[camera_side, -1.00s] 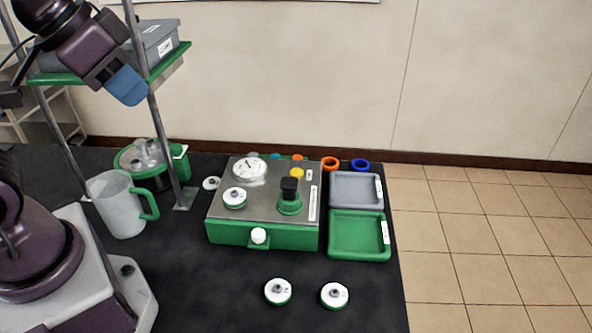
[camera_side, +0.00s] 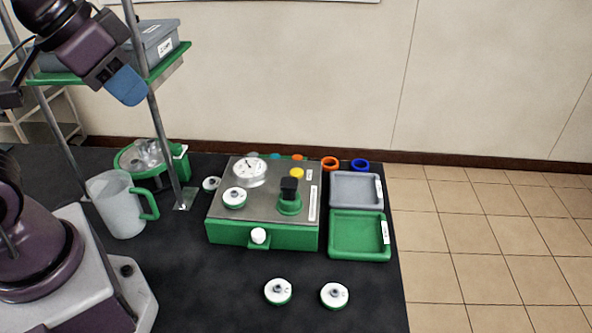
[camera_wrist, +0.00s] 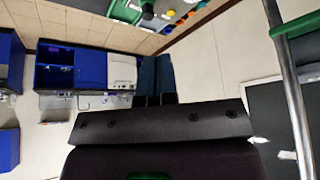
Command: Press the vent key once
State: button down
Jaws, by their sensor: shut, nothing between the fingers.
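A green control box (camera_side: 262,237) with a grey metal top stands in the middle of the dark table in the side view. On its top are a yellow button (camera_side: 297,172) beside a small white label, a round white gauge (camera_side: 250,170), a black-capped green knob (camera_side: 290,200) and a white round disc (camera_side: 235,198). A white knob (camera_side: 258,236) is on its front. The label is too small to read, so I cannot tell which is the vent key. My gripper (camera_side: 126,88) is shut and empty, high at upper left, well away from the box. Its blue fingers also show in the wrist view (camera_wrist: 155,78).
A metal-post rack with a green shelf (camera_side: 165,67) holding a grey bin (camera_side: 158,42) stands near my gripper. A frosted jug (camera_side: 118,205) and a green vessel (camera_side: 182,160) are left of the box. Grey (camera_side: 356,176) and green (camera_side: 335,256) trays are right. White discs (camera_side: 278,291) lie in front.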

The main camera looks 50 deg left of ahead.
jog(key=n+t, duration=0.4)
jog(key=n, duration=0.4)
send_over(294, 171)
notch_tip(294, 171, down, 17)
jog(key=shift+w+r+h, duration=0.15)
jog(key=shift+r+h, duration=0.05)
jog(key=shift+h, duration=0.1)
jog(key=shift+f, duration=4.45)
